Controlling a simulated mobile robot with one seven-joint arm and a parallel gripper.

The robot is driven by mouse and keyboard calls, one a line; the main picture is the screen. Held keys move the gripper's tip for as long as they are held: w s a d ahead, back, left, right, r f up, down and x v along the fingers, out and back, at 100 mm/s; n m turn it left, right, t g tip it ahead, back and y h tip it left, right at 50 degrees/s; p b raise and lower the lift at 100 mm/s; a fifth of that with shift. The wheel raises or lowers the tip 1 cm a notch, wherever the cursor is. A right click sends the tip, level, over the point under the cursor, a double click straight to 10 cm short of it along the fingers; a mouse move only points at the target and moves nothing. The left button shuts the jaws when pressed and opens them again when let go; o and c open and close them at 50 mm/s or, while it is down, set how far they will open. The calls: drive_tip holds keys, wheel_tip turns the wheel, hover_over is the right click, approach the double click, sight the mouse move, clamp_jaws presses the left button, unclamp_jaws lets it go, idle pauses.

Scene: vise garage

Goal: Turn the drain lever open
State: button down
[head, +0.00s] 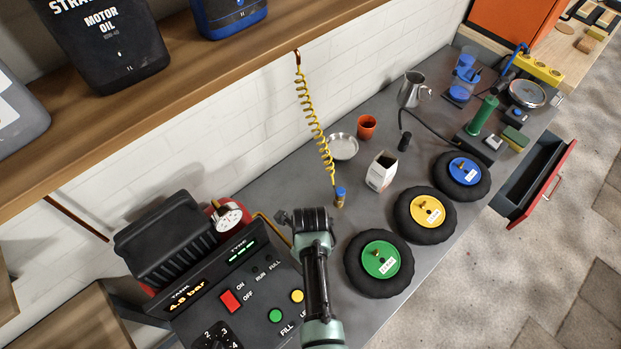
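The compressor stands at the lower left of the head view, with a dark control panel (251,302) and a red tank (226,213) partly visible behind it. The panel's tank display (187,302) reads about 4.8 bar. I cannot make out a drain lever; it may be hidden by the compressor body or my arm. My gripper (292,216) is above the bench beside the right edge of the panel.
A coiled yellow hose (314,110) hangs close behind my gripper, with a blue-and-brass end (340,196). Wheels with green (381,260), yellow (427,210) and blue (466,170) hubs lie to the right. An open drawer (535,185) juts out from the bench front.

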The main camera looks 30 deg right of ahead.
drive_tip(key=shift+a, duration=0.15)
idle(0.4)
drive_tip(key=c, duration=0.7)
unclamp_jaws()
drive_tip(key=shift+c, duration=0.2)
wheel_tip(320, 180, up, 13)
drive_tip(key=shift+b, duration=0.3)
drive_tip(key=shift+f, duration=0.1)
